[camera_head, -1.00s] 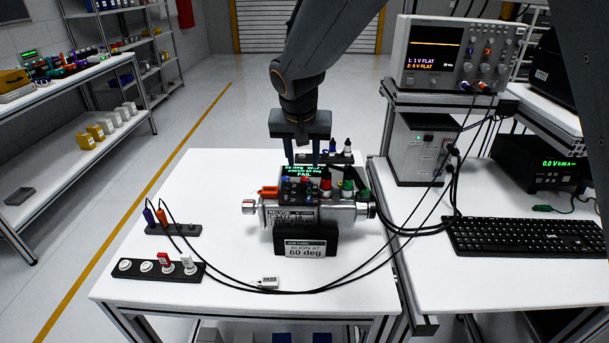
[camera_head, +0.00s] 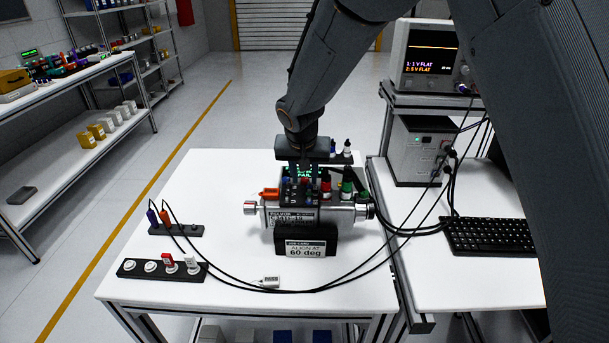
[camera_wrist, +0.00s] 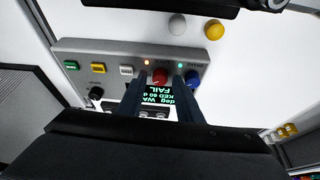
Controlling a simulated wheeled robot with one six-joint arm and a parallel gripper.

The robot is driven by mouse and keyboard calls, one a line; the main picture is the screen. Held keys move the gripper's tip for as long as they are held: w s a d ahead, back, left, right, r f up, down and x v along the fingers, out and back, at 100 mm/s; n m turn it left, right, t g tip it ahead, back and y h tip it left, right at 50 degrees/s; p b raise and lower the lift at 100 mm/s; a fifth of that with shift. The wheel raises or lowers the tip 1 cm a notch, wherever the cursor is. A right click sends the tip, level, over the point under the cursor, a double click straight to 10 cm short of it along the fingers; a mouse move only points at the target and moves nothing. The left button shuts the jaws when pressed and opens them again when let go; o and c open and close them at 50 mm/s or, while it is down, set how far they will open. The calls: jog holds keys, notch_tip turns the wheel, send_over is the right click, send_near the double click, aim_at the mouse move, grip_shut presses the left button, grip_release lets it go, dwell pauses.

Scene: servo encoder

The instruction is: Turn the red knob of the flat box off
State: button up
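The flat box (camera_wrist: 110,58) is a grey panel in the wrist view. It carries a red knob (camera_wrist: 160,76), a blue knob (camera_wrist: 193,78), a black knob (camera_wrist: 96,93) and green, yellow and white buttons. An orange light glows left of the red knob and a green one above the blue knob. My gripper (camera_wrist: 161,82) is open, its two dark fingers on either side of the red knob in the picture; I cannot tell whether they touch it. In the head view my gripper (camera_head: 304,170) hangs behind the servo unit (camera_head: 322,214), and the box is hidden there.
A small screen (camera_wrist: 157,97) reading FAIL shows between the fingers. The servo unit stands on a black block labelled 60 deg (camera_head: 306,248). A black strip with round switches (camera_head: 150,268) and loose cables lie left. A keyboard (camera_head: 490,237) lies right.

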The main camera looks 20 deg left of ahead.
grip_shut()
